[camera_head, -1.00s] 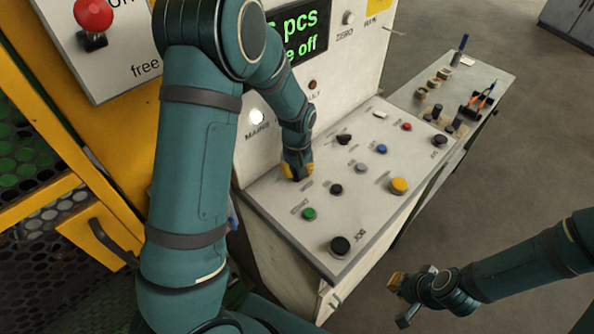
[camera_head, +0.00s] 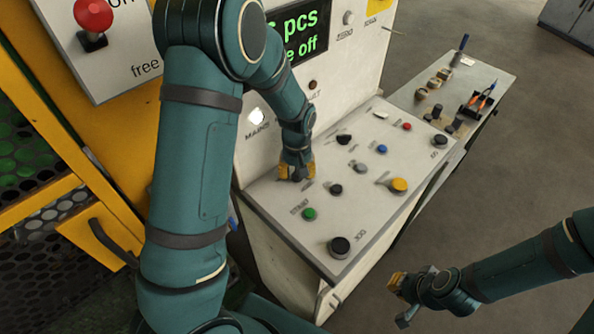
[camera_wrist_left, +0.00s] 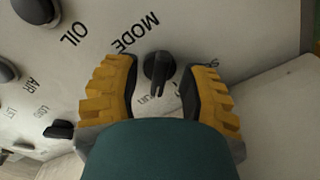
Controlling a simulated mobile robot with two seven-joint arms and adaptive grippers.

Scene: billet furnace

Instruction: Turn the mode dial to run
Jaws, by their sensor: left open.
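The mode dial (camera_wrist_left: 158,70) is a black knob with a pointer, under the printed word MODE in the left wrist view. It sits between the two yellow and black fingers of my left gripper (camera_wrist_left: 160,92), with gaps on both sides. The lettering around the dial is partly hidden; "run" shows faintly by the pointer. In the head view my left gripper (camera_head: 296,172) is low over the back left of the sloping panel (camera_head: 270,192) and hides the dial. My right gripper (camera_head: 402,300) hangs over the floor, away from the panel; its jaw gap is unclear.
The panel carries a green button (camera_head: 309,214), a large black knob (camera_head: 339,246), a yellow button (camera_head: 398,186) and several small controls. An upright face with a green display (camera_head: 300,30) rises behind. A side shelf (camera_head: 408,97) holds small parts. Open floor lies to the right.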

